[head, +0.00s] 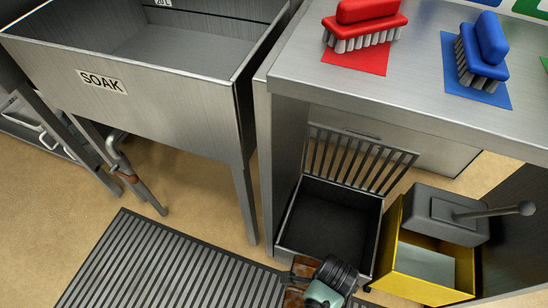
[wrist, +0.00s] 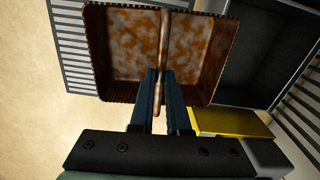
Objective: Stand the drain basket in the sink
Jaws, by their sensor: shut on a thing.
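The drain basket (wrist: 125,45) is a square, rust-mottled brown basket with a bar across its middle. My gripper (wrist: 160,76) is shut on this bar in the wrist view, with one dark finger on each side. In the head view my gripper (head: 325,285) is low at the bottom edge and hides most of the basket (head: 293,297), of which small brown parts show. The steel sink (head: 170,105), marked SOAK, stands at the upper left. Its basin looks empty where it shows. The gripper and basket are apart from it, low and to its right.
A steel table (head: 420,110) holds a red brush (head: 365,25) and a blue brush (head: 482,50). Below it are a dark open bin (head: 330,225) and a yellow bucket (head: 425,285) with a grey wringer. A slatted mat (head: 160,265) lies on the floor.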

